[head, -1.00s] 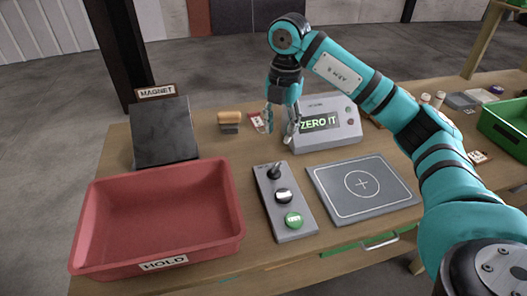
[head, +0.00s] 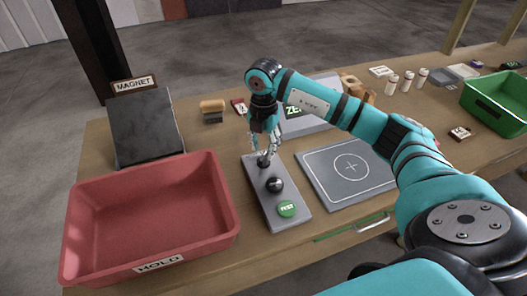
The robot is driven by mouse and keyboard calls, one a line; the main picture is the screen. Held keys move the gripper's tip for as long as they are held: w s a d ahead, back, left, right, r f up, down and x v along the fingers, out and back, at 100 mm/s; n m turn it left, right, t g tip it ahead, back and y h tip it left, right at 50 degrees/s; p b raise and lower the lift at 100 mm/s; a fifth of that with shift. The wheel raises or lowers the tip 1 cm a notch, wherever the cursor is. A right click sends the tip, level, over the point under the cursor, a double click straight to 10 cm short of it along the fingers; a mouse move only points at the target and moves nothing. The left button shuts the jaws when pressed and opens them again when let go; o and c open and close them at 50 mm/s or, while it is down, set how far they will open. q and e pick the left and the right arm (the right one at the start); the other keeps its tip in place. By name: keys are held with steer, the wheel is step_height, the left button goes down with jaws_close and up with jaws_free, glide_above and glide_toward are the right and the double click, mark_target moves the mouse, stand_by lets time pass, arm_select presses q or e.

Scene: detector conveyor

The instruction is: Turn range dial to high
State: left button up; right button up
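A slim grey control box (head: 262,201) lies on the table. It carries a dark upright toggle or knob (head: 264,161) at its far end, a round black knob (head: 275,185) in the middle and a green button (head: 287,208) at its near end. No range marking is readable, so I cannot tell which knob is the range dial. My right gripper (head: 265,150) points down over the far end, its fingers apart near the far knob. I cannot tell whether they touch it. The detector display (head: 318,88) is partly hidden by my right arm. My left gripper is out of view.
A red bin (head: 150,263) marked HOLD stands left of the box. A dark magnet slab (head: 143,135) is behind it. A grey plate with a cross (head: 325,185) lies right of the box. A green bin (head: 487,112) and several small items are at the right.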

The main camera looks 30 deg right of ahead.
mark_target(263, 156)
step_height(263, 156, down, 2)
steer(key=shift+f, duration=0.7)
steer(key=c, duration=0.7)
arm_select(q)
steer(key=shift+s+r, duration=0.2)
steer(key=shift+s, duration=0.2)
arm_select(e)
jaws_close()
